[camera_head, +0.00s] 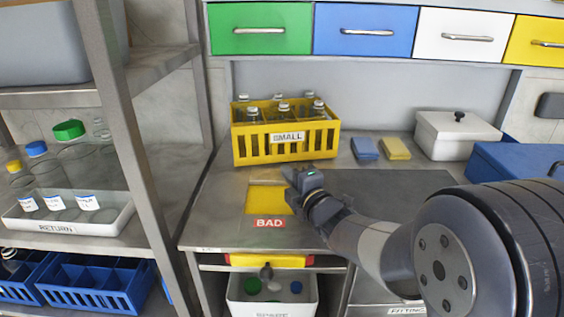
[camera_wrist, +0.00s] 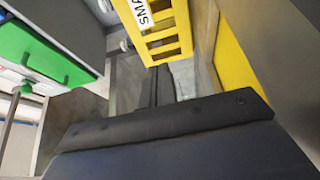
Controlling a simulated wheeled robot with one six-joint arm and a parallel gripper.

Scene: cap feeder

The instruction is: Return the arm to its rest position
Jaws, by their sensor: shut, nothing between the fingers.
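My arm (camera_head: 375,245) reaches from the lower right toward the middle of the bench in the head view. My gripper (camera_head: 292,180) is shut and empty, over the bench beside the yellow square marked BAD (camera_head: 265,199). In the wrist view the dark gripper body fills the bottom, with the closed fingers (camera_wrist: 161,85) pointing up the picture. The yellow crate marked SMALL (camera_head: 286,140) stands behind my gripper with several bottles in it; the crate also shows in the wrist view (camera_wrist: 158,33).
A steel rack with a RETURN tray (camera_head: 70,226) of jars stands at left. A white box (camera_head: 456,135), blue and yellow blocks (camera_head: 396,149) and a blue case (camera_head: 515,165) are at right. A white bin (camera_head: 240,304) with caps sits below. Dark bench surface (camera_head: 385,188) is clear.

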